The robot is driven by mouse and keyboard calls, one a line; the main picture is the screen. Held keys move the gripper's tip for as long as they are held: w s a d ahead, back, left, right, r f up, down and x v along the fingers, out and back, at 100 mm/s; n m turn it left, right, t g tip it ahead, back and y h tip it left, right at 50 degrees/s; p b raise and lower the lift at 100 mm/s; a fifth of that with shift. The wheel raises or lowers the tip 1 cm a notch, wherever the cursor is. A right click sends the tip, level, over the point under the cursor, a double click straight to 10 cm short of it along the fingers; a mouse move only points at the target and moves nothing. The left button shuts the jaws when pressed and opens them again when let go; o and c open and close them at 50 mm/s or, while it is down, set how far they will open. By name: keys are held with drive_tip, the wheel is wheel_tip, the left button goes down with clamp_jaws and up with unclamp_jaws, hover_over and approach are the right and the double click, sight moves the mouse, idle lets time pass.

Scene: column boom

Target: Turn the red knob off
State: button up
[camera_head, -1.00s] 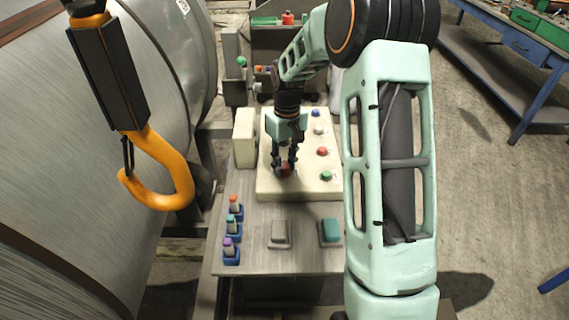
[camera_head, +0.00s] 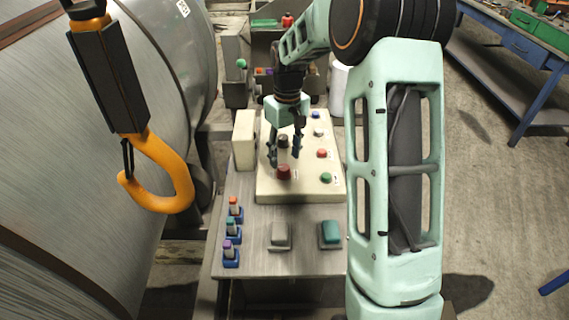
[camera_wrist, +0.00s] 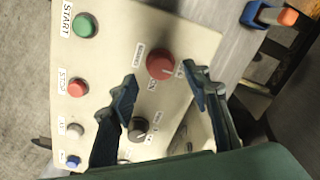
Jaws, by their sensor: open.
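The red knob (camera_head: 284,173) sits at the near left of the cream control panel (camera_head: 309,190). In the wrist view the red knob (camera_wrist: 161,65) is fully visible, with a light mark on its lower right and small labels around it that are hard to read. My gripper (camera_head: 285,159) is open and empty, just behind the red knob in the head view. In the wrist view its fingertips (camera_wrist: 160,84) are spread on either side, with the red knob just beyond them. A black knob (camera_wrist: 138,128) lies between the fingers, nearer the palm.
Green START (camera_wrist: 86,26), red STOP (camera_wrist: 78,88), white (camera_wrist: 74,130) and blue (camera_wrist: 73,161) buttons line the panel's other side. Small coloured switches (camera_head: 232,228) and two rocker-like pads (camera_head: 330,234) stand in front. An orange hook (camera_head: 160,185) hangs at left.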

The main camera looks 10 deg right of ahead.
sight(286, 166)
wheel_tip(286, 166, up, 8)
drive_tip(key=shift+d+f, duration=0.15)
drive_tip(key=shift+f, duration=0.1)
